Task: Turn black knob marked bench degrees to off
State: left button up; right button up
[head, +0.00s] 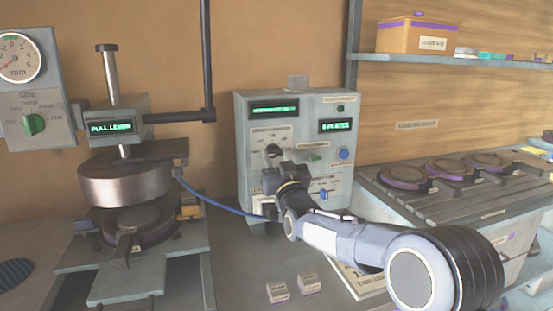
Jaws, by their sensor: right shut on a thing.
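The grey control box (246,120) stands against the back wall, with a white dial plate on its front. A black knob (273,150) shows at the middle of this plate, just above my right gripper. The small print around it is too blurred to read, so I cannot tell its exact setting. My right gripper (276,165) is up against the box's front, shut, apparently on the black knob; its fingers and wrist hide the contact and the lower part of the panel. My left gripper is out of view.
A press (130,184) with a "PULL LEVER" display stands left. A gauge box with a green knob (34,124) is beside it. A blue button (344,154) and blue switch (323,195) sit right of my gripper. Small blocks (277,292) lie on the bench; round plates (402,176) sit right.

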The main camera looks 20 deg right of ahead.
jog(key=o, duration=1)
jog(key=b+v, duration=0.1)
jog(key=v, duration=0.6)
jog(key=shift+s+f, duration=0.25)
jog(key=shift+s, duration=0.1)
jog(key=shift+d, duration=0.1)
jog(key=s+d+f+m+g+y, duration=0.1)
jog(key=s+d+f+g, duration=0.1)
jog(key=s+f+g, duration=0.6)
jog(key=s+d+f+m+g+y, duration=0.15)
jog(key=s+f, duration=0.35)
jog(key=s, duration=0.6)
jog(key=s+a+f+g, duration=0.2)
jog(key=s+f+g, duration=0.25)
jog(key=s, duration=0.55)
jog(key=s+a+f+g, duration=0.1)
jog(key=s+f+g, duration=0.3)
jog(key=s, duration=0.5)
jog(key=shift+t+y, duration=0.25)
jog(key=shift+t, duration=0.35)
jog(key=r+p, duration=0.8)
jog(key=p, duration=0.1)
jog(key=r+p, duration=0.9)
jog(key=shift+s, duration=0.2)
